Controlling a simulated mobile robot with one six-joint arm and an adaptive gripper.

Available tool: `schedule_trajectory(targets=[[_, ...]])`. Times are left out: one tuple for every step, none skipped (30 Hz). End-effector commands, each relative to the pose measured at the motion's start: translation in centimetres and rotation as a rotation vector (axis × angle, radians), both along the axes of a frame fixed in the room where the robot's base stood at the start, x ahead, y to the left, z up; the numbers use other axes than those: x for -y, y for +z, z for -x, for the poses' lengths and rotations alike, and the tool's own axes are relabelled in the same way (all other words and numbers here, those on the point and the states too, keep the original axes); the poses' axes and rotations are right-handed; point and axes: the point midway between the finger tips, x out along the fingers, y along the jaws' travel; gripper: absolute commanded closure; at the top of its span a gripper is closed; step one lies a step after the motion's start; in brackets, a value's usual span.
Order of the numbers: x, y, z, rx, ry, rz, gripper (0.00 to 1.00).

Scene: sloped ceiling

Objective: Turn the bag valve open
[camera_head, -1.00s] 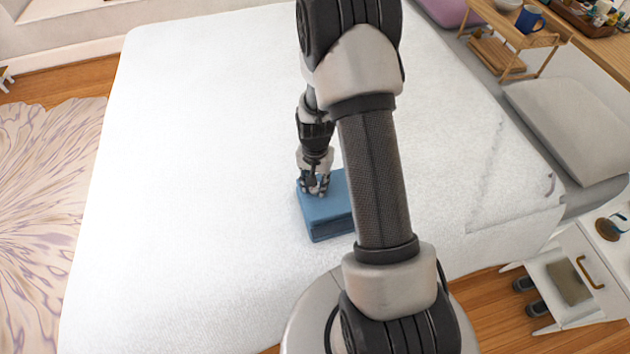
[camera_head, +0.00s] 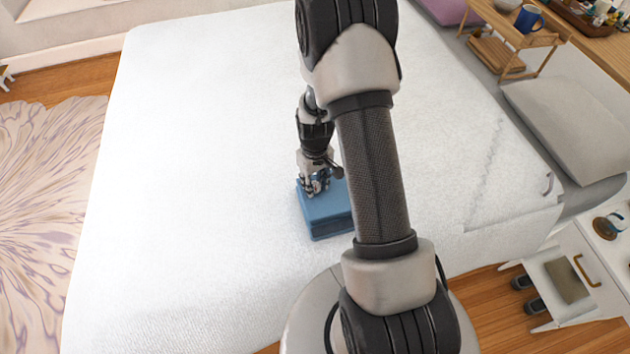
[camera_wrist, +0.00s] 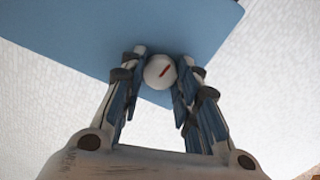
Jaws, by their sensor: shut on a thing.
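The blue bag (camera_head: 328,213) is a box-like block lying on the white bed, partly hidden behind my arm in the head view. It also shows in the wrist view (camera_wrist: 100,30) as a flat blue face. In the head view my gripper (camera_head: 318,188) is at the bag's top; the valve is hidden there.
The white bed (camera_head: 200,150) is clear around the bag. A grey pillow (camera_head: 560,125) lies at the right. A white cabinet with an open drawer (camera_head: 565,280) stands at the lower right. A wooden table with a blue mug (camera_head: 528,18) is at the upper right.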

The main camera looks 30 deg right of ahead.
Motion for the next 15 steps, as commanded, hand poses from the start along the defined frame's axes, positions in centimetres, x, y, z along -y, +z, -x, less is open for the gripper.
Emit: schedule_trajectory(targets=[[0.0, 0.03, -0.01, 0.0, 0.025, 0.0, 0.94], [0.0, 0.03, -0.01, 0.0, 0.041, 0.0, 0.94], [0.0, 0.02, -0.02, 0.0, 0.058, 0.0, 0.94], [0.0, 0.02, -0.02, 0.0, 0.071, 0.0, 0.94], [0.0, 0.02, -0.02, 0.0, 0.081, 0.0, 0.94], [0.0, 0.02, -0.02, 0.0, 0.095, 0.0, 0.94], [0.0, 0.02, -0.02, 0.0, 0.103, 0.0, 0.94], [0.01, 0.02, -0.02, 0.0, 0.11, 0.0, 0.94], [0.01, 0.02, -0.02, 0.0, 0.119, 0.0, 0.94], [0.01, 0.02, -0.02, 0.0, 0.125, 0.0, 0.94], [0.01, 0.01, -0.02, 0.0, 0.129, 0.0, 0.94], [0.01, 0.01, -0.02, 0.0, 0.134, 0.0, 0.94], [0.01, 0.01, -0.02, 0.001, 0.137, 0.0, 0.94], [0.01, 0.01, -0.02, 0.001, 0.139, 0.0, 0.94], [0.01, 0.01, -0.02, 0.001, 0.141, 0.0, 0.94]])
